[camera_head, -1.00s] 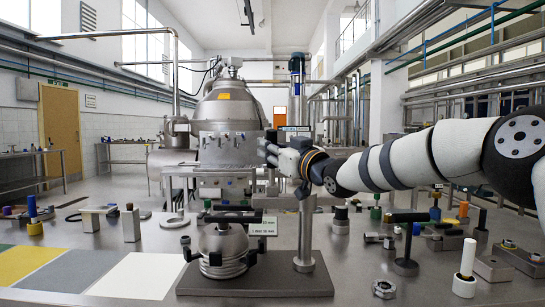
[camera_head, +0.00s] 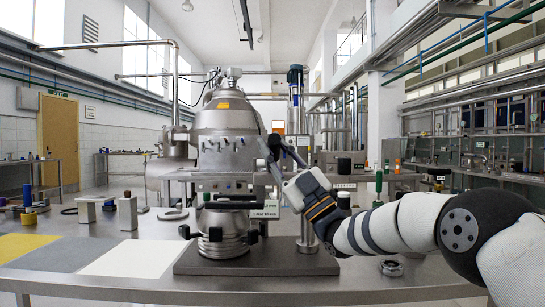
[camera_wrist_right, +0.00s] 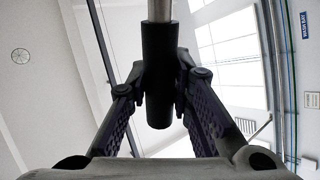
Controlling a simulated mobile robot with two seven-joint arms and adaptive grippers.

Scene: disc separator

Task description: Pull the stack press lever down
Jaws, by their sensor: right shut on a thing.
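The stack press stands on a dark base plate (camera_head: 215,268) on the table, with a stack of metal discs (camera_head: 222,243) under a dark press arm (camera_head: 228,205) and a metal post (camera_head: 307,228) to the right. In the wrist view, the press lever shows as a metal rod with a black grip (camera_wrist_right: 160,70). My right gripper (camera_head: 276,152) reaches up and left above the press; in the wrist view its fingers (camera_wrist_right: 160,85) are closed on both sides of the black grip. In the head view the lever is mostly hidden by the gripper. My left gripper is out of view.
A white mat (camera_head: 132,258) lies left of the press. A metal nut (camera_head: 391,268) lies right of the base, near my arm. Small blocks and pegs (camera_head: 128,213) stand at the left. A large separator machine (camera_head: 228,125) rises behind.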

